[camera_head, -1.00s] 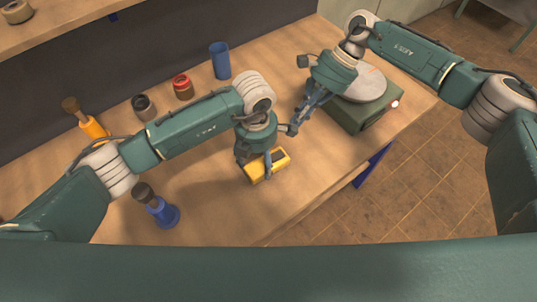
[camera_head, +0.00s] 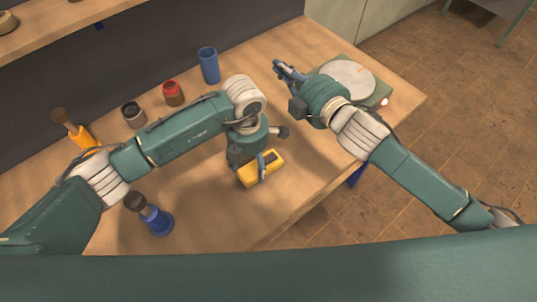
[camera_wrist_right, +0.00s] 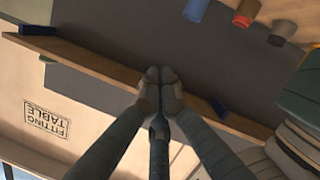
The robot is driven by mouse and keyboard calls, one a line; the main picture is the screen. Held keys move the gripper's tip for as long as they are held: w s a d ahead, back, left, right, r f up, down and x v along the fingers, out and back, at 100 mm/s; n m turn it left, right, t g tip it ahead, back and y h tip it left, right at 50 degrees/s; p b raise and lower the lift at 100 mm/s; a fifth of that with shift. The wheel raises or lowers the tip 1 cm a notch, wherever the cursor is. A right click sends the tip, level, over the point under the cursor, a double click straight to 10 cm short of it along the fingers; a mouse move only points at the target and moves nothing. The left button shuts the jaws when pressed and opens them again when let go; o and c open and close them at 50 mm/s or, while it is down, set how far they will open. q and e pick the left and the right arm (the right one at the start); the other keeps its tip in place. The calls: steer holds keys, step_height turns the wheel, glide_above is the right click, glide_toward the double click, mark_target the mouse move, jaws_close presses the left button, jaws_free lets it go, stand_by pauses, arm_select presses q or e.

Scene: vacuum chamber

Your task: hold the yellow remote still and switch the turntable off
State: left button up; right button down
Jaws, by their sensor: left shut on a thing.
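The yellow remote (camera_head: 273,163) lies on the wooden table near its front edge. My left gripper (camera_head: 261,166) is shut on it from above, a finger across its top. The turntable has a pale round platter (camera_head: 352,76) on a green base (camera_head: 383,92), at the table's right end. A small pale, red-tinged knob (camera_head: 385,101) sits at the base's right corner. My right gripper (camera_head: 284,70) is left of the turntable, pointing to the back, and partly hides its left side. In the right wrist view its fingertips (camera_wrist_right: 160,76) meet, with nothing seen between them.
A blue cup (camera_head: 208,66), a red-topped jar (camera_head: 173,93) and a dark jar (camera_head: 133,115) stand along the back. An orange-handled brush (camera_head: 82,136) and a blue-based brush (camera_head: 152,217) stand left. A shelf (camera_head: 50,35) overhangs. The table (camera_head: 310,190) is clear right of the remote.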

steer(key=s+d+f+m+g+h, duration=0.2)
steer(key=s+d+f+m+g, duration=0.15)
steer(key=s+f+m, duration=0.3)
steer(key=m+g, duration=0.4)
glide_toward(269, 158)
step_height(269, 158, up, 4)
steer(key=s, duration=0.2)
steer(key=shift+a+f+n, duration=0.1)
steer(key=shift+f+n, duration=0.15)
steer(key=shift+w, duration=0.1)
steer(key=x, duration=0.9)
steer(key=shift+w+a+f, duration=0.2)
steer(key=shift+w, duration=0.1)
